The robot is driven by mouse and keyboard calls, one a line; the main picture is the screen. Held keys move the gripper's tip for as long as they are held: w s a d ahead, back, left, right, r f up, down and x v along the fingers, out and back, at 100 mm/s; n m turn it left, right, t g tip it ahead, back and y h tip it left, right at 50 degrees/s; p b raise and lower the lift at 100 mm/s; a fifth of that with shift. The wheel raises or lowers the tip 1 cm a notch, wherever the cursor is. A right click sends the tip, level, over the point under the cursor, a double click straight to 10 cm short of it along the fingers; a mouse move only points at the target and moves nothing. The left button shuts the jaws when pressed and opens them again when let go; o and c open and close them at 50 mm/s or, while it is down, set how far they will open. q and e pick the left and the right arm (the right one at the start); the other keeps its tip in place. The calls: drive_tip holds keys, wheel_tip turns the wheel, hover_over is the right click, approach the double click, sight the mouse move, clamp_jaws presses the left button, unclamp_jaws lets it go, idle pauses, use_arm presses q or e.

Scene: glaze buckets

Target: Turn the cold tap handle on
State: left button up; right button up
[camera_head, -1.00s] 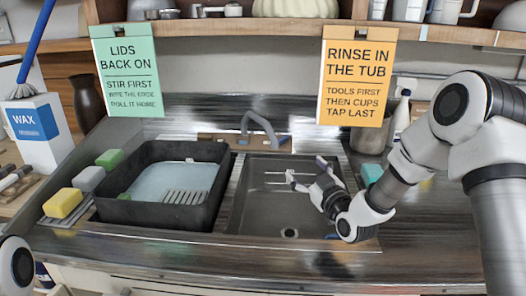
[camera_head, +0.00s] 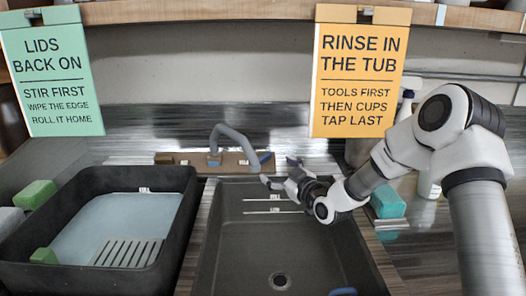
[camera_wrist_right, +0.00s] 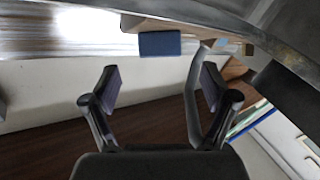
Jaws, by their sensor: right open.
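The tap has a grey curved spout (camera_head: 234,140) on a wooden board (camera_head: 190,158) behind the sink. A small blue piece (camera_head: 265,157), which looks like the cold handle, is at the board's right end. My right gripper (camera_head: 281,172) is open and empty over the sink's back edge, just in front and to the right of it. In the right wrist view the blue handle (camera_wrist_right: 160,43) appears beyond the open fingertips (camera_wrist_right: 160,85), centred between them and apart from them. The grey spout (camera_wrist_right: 194,100) runs beside the right finger. My left gripper is out of view.
The grey sink (camera_head: 230,240) is below my right gripper. A black tub (camera_head: 182,215) holding pale liquid and a grille stands to its left. A teal sponge (camera_head: 388,203) lies right of the sink. Two hanging signs, green (camera_head: 55,75) and orange (camera_head: 360,70), are above.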

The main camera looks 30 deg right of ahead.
sight(265, 159)
drive_tip(key=shift+w+r, duration=0.2)
drive_tip(key=shift+w, duration=0.45)
drive_tip(key=w, duration=0.6)
drive_tip(key=shift+a, duration=0.4)
drive_tip(key=shift+s+r, duration=0.1)
drive_tip(key=shift+r, duration=0.05)
drive_tip(key=c, duration=1.2)
